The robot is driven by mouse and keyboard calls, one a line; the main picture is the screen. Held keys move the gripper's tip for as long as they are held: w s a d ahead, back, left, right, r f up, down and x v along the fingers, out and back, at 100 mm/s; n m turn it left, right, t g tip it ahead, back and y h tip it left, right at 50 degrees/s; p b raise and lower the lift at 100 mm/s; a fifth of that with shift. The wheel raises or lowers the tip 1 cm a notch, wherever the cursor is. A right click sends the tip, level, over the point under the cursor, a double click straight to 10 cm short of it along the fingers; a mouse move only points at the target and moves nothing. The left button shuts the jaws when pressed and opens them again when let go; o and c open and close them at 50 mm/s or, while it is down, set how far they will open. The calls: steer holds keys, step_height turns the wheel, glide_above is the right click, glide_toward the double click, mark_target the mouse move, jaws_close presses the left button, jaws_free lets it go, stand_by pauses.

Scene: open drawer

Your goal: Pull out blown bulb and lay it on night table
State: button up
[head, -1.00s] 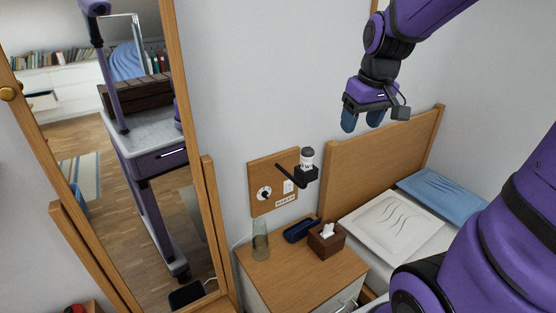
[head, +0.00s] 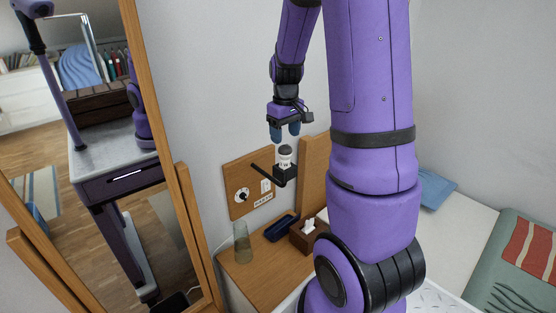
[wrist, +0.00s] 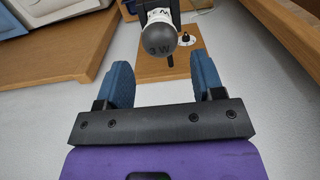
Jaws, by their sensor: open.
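The bulb (head: 285,158) stands upright in a black holder (head: 286,175) on an arm from a wooden wall board. It has a dark grey dome and a white base. In the wrist view the bulb (wrist: 160,38) shows dome-on, with a faint "3 W" marking, beyond my fingertips and roughly between their lines. My gripper (head: 285,132) is open and empty just above the bulb; its two blue fingers also show in the wrist view (wrist: 163,75). The night table (head: 258,262) is below, its right part hidden behind my arm.
On the night table stand a glass (head: 241,243), a dark blue case (head: 282,228) and a brown tissue box (head: 305,237). The front of the top looks clear. A wood-framed mirror (head: 190,235) stands left; the bed (head: 450,235) lies right.

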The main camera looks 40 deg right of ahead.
mark_target(285, 158)
steer(key=shift+f, duration=4.35)
steer(key=shift+s+f, duration=0.1)
steer(key=shift+s+f, duration=0.1)
jaws_close()
steer(key=shift+r, duration=0.2)
steer(key=shift+r, duration=2.9)
